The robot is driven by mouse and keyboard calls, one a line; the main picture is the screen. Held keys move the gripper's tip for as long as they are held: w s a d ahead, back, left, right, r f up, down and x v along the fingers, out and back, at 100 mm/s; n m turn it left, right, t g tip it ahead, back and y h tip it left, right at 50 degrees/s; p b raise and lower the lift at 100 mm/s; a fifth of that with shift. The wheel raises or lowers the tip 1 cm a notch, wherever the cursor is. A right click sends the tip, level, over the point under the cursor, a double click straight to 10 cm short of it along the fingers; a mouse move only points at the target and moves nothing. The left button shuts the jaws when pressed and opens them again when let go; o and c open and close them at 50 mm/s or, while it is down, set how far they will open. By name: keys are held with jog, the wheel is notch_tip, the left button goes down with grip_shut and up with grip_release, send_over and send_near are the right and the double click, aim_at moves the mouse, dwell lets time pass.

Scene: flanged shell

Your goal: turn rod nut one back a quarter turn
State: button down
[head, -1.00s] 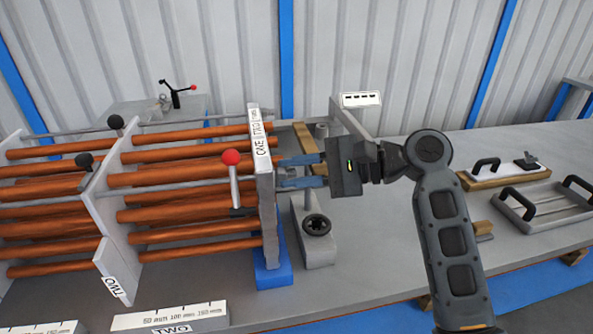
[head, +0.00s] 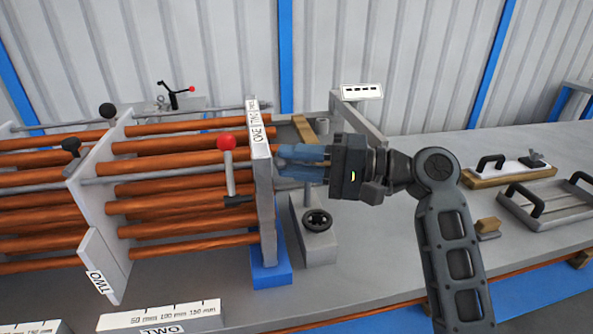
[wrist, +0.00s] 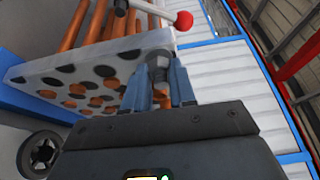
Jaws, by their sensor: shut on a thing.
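The tube bundle's end plate (head: 263,200) stands upright, with copper tubes running left from it. In the wrist view the plate (wrist: 60,72) shows rows of dark holes and copper tube ends. My gripper (head: 280,163) points left at the plate's right face with its blue fingers close to it. In the wrist view my gripper (wrist: 160,80) is shut on a grey rounded part, the rod nut (wrist: 158,60), near the plate's edge. The nut is hidden behind the fingers in the head view, and its label cannot be read.
A red-knobbed lever (head: 227,165) stands just left of the plate. A grey block with a black handwheel (head: 317,220) sits below my gripper. A handled tray (head: 545,205) lies at right.

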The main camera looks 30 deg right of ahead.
jog(key=shift+a+f+n+b, duration=0.1)
jog(key=shift+n+b, duration=0.35)
jog(key=shift+n, duration=0.15)
jog(key=c, duration=0.9)
grip_release()
jog(key=shift+r, duration=0.4)
jog(key=shift+o, duration=1.2)
jog(key=r, duration=0.4)
jog(key=shift+d, duration=0.3)
jog(key=s+d+r, duration=0.2)
jog(key=d, duration=0.1)
jog(key=s+d+r, duration=0.2)
jog(key=d, duration=0.1)
jog(key=s+d+r, duration=0.2)
jog(key=d, duration=0.1)
jog(key=shift+d+r, duration=0.15)
jog(key=shift+d, duration=0.05)
jog(key=shift+c, duration=1.3)
